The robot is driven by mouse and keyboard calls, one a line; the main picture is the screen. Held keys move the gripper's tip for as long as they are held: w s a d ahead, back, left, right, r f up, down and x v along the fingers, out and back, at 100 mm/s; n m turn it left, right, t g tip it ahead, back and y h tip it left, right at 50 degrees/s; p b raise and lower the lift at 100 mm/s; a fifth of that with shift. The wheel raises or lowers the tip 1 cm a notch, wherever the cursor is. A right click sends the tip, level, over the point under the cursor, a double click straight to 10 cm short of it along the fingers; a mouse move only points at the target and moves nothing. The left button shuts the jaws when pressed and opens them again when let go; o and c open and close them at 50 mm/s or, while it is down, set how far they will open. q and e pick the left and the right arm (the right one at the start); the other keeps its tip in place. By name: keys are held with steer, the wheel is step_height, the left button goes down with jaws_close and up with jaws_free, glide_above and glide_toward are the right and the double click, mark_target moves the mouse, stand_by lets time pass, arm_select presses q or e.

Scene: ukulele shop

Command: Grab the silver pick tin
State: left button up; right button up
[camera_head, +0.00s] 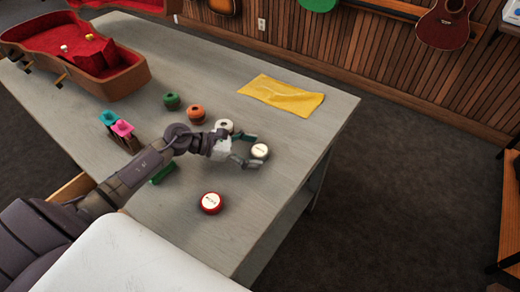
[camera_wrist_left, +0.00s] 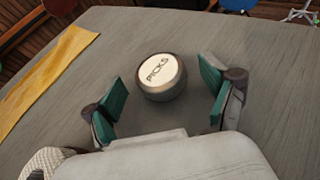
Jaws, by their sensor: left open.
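The silver pick tin (camera_head: 260,151) stands on the grey table, with a cream lid; in the left wrist view its lid (camera_wrist_left: 158,72) reads "PICKS". My left gripper (camera_head: 248,152) is open, with its green-padded fingers on either side of the near part of the tin. In the left wrist view the tin lies ahead of and partly between the fingertips (camera_wrist_left: 165,88), and a gap shows on both sides. A red tin (camera_head: 211,203) with a white lid stands nearer the table's front right. My right gripper is not in view.
A yellow cloth (camera_head: 283,95) lies near the far right edge of the grey table (camera_head: 275,195). Green (camera_head: 171,101), orange (camera_head: 196,113) and white (camera_head: 224,126) round items stand behind my arm. A red-lined instrument case (camera_head: 120,70) is at the back left.

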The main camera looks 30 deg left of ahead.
arm_select(q)
steer(key=shift+w+d+f, duration=0.1)
steer(key=shift+w+d, duration=0.05)
steer(key=shift+d, duration=0.05)
steer(key=c, duration=1.2)
steer(key=shift+c, duration=0.2)
